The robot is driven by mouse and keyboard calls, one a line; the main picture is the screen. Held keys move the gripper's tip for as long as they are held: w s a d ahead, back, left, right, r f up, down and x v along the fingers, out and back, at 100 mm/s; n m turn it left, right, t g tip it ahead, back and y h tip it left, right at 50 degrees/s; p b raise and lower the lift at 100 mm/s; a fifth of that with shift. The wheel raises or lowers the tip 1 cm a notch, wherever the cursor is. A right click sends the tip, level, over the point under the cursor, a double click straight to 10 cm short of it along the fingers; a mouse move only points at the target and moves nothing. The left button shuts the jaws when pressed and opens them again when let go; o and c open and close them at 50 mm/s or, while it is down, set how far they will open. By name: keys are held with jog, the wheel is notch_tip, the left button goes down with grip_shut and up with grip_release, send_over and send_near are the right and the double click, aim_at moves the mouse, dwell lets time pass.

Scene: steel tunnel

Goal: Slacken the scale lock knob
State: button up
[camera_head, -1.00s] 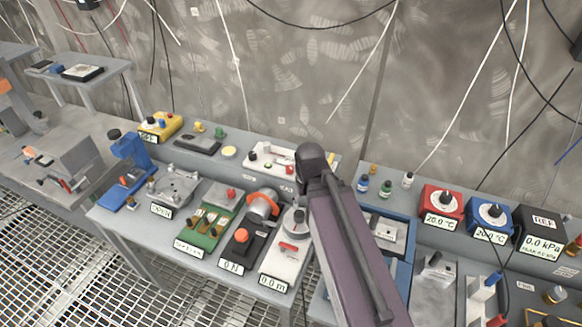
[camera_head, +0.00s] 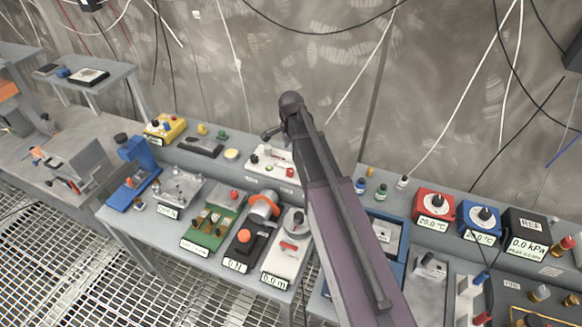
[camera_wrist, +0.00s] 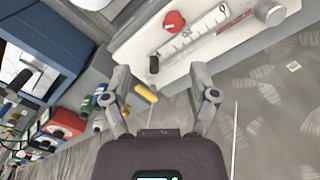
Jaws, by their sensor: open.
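A white instrument plate (camera_wrist: 150,42) with a graduated scale (camera_wrist: 192,32) fills the top of the wrist view. It carries a red knob (camera_wrist: 174,21), a small black knob (camera_wrist: 154,64) and a silver round knob (camera_wrist: 270,12). Which one locks the scale is not labelled. A similar white plate shows in the head view (camera_head: 262,170) on the raised rear shelf. My gripper (camera_wrist: 160,82) is open and empty, its fingers apart at either side below the black knob. In the head view my wrist is above and right of that plate.
Small coloured bottles (camera_head: 371,187) and dial boxes (camera_head: 435,203) stand to the right on the shelf. Several other devices, including a green board (camera_head: 212,225), line the front bench. Cables hang before the rear wall. Free room lies above the shelf.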

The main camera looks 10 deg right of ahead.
aim_at(290, 171)
jog(key=shift+w+r+m, duration=0.2)
jog(key=shift+w+m, duration=0.2)
jog(key=shift+w, duration=0.15)
jog(key=shift+w+r+m, duration=0.15)
jog(key=shift+w+m, duration=0.25)
jog(key=shift+w, duration=0.15)
jog(key=shift+f, duration=0.1)
notch_tip(290, 171, down, 14)
jog(key=b, duration=1.3)
jog(key=shift+r, duration=0.2)
grip_shut()
jog(key=shift+d, duration=0.15)
